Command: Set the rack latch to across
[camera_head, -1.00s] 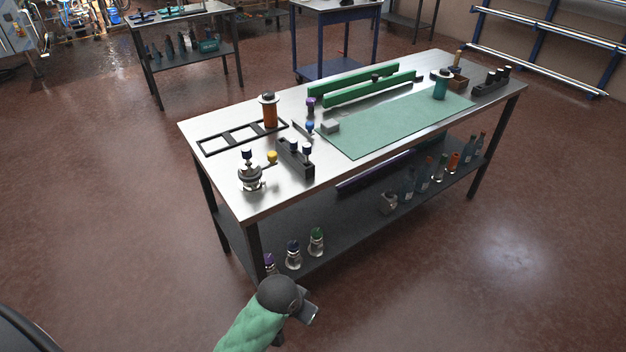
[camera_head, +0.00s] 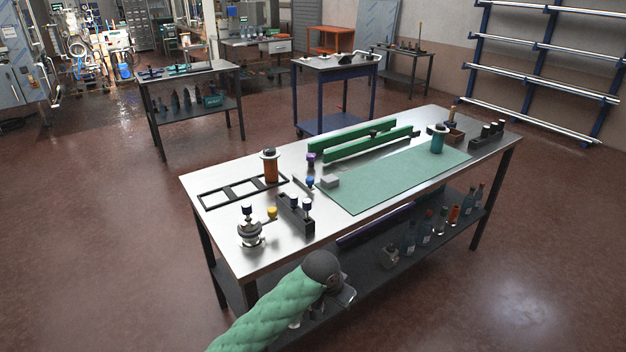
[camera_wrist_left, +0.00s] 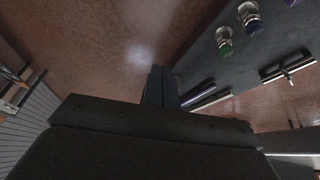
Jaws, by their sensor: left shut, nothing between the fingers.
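A black rack (camera_head: 296,213) with dark-capped vials stands on the near left part of the steel table (camera_head: 262,252). A second black rack (camera_head: 487,138) with dark-capped vials stands at the table's far right. I cannot make out a latch or its setting on either rack. My left gripper (camera_head: 344,298) is in front of the table's near long edge, apart from both racks. In the left wrist view its fingers (camera_wrist_left: 160,87) are together and empty, with the floor and lower shelf beyond. My right gripper is not in view.
A metal valve-like piece with a yellow knob (camera_head: 250,233), a black frame (camera_head: 240,191) and an orange spool (camera_head: 270,167) stand near the left rack. Green rails (camera_head: 365,147) and a green mat (camera_head: 395,182) lie farther right. Several bottles (camera_head: 424,229) stand on the lower shelf.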

